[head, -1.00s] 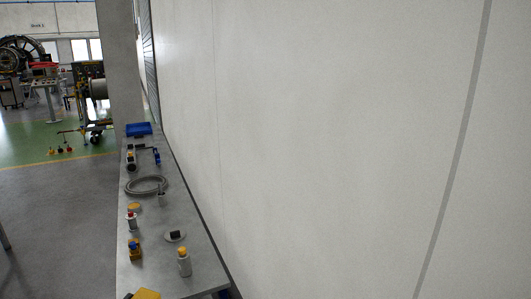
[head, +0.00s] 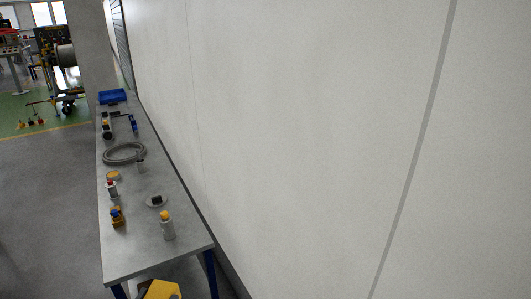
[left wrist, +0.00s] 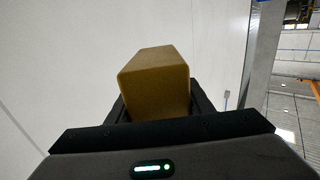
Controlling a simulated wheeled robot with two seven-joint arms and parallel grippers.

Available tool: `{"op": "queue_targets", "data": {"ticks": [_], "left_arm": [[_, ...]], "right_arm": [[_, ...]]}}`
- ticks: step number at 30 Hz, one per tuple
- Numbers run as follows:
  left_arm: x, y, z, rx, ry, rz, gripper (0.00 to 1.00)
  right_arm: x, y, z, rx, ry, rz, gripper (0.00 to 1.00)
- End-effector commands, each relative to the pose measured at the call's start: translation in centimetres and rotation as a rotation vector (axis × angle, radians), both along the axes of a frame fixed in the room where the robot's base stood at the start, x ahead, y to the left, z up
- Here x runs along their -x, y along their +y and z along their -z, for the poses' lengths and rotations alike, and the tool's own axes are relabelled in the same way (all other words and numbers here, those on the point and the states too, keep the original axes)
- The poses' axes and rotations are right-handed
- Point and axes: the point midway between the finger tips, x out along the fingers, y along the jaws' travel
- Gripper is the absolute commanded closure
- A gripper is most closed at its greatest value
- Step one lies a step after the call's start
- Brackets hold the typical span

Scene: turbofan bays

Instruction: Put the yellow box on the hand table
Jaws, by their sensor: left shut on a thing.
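The yellow box (head: 163,290) shows at the bottom edge of the head view, partly cut off, in front of the near end of the long grey table (head: 140,262). In the left wrist view the box (left wrist: 154,75) looks brownish yellow and sits between the two dark fingers of my left gripper (left wrist: 158,100), which is shut on it. The box is in the air, apart from the tabletop. I cannot tell whether this grey table is the hand table. My right gripper is out of view.
The near table end is bare.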

Motion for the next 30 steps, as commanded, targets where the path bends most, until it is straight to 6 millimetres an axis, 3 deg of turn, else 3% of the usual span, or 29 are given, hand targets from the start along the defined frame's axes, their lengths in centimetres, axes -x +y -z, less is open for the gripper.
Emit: {"op": "queue_targets", "data": {"ticks": [12, 21, 30], "left_arm": [[-0.3, -2.3, -0.7, 0.004, -0.001, -0.142, 0.85], [-0.4, -2.6, -0.8, -0.001, -0.002, -0.163, 0.85], [-0.4, -2.6, -0.8, -0.002, -0.002, -0.162, 0.85]], "right_arm": [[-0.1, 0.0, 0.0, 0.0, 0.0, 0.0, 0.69], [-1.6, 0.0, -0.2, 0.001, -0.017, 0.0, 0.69], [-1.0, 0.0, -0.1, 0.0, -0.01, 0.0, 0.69]]}}
